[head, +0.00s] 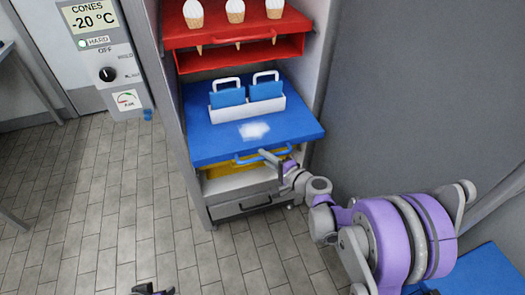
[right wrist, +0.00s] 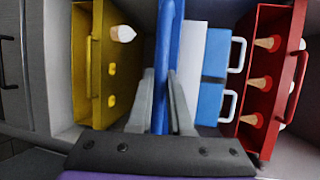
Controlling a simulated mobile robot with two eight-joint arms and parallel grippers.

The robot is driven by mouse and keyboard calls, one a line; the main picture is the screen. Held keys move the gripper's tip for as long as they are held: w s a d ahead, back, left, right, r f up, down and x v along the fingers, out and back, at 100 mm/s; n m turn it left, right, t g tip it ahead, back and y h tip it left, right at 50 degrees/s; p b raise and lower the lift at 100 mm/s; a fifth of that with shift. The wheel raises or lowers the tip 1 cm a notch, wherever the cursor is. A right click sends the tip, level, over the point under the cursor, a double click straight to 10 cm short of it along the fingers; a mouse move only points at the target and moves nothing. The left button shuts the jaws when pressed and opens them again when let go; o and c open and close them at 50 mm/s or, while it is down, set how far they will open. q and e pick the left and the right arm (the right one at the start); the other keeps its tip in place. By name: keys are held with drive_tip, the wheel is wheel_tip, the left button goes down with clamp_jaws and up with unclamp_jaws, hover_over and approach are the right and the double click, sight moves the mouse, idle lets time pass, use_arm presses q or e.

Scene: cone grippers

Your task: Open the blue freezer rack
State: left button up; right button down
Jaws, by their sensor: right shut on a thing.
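The blue freezer rack (head: 205,142) is a flat blue shelf in the tall grey cabinet, its front standing out past the cabinet frame. Its blue handle (head: 250,160) is on the front edge. My right gripper (head: 270,156) is at this handle, shut on it. In the right wrist view the blue rack (right wrist: 166,50) shows edge-on between the two grey fingers (right wrist: 164,100). The fingers partly hide the handle. A small dark and purple part at the bottom edge of the head view seems to be my left gripper (head: 153,289), mostly cut off.
The rack carries a white holder (head: 247,110) with two blue pieces and a white frosty patch (head: 254,130). A red rack (head: 238,31) with cones is above; a yellow rack (head: 226,170) and grey drawer (head: 240,205) are below.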

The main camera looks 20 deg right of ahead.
drive_tip(key=s+b, duration=0.1)
drive_tip(key=s, duration=1.2)
drive_tip(key=shift+s+d, duration=0.25)
drive_tip(key=shift+s, duration=0.15)
drive_tip(key=c, duration=1.2)
unclamp_jaws()
drive_tip(key=shift+s, duration=0.1)
drive_tip(key=o, duration=0.4)
drive_tip(key=shift+s, duration=0.15)
drive_tip(key=shift+c, duration=0.2)
drive_tip(key=v, duration=1)
drive_tip(key=shift+s+d+p, duration=0.2)
drive_tip(key=shift+s+p, duration=0.1)
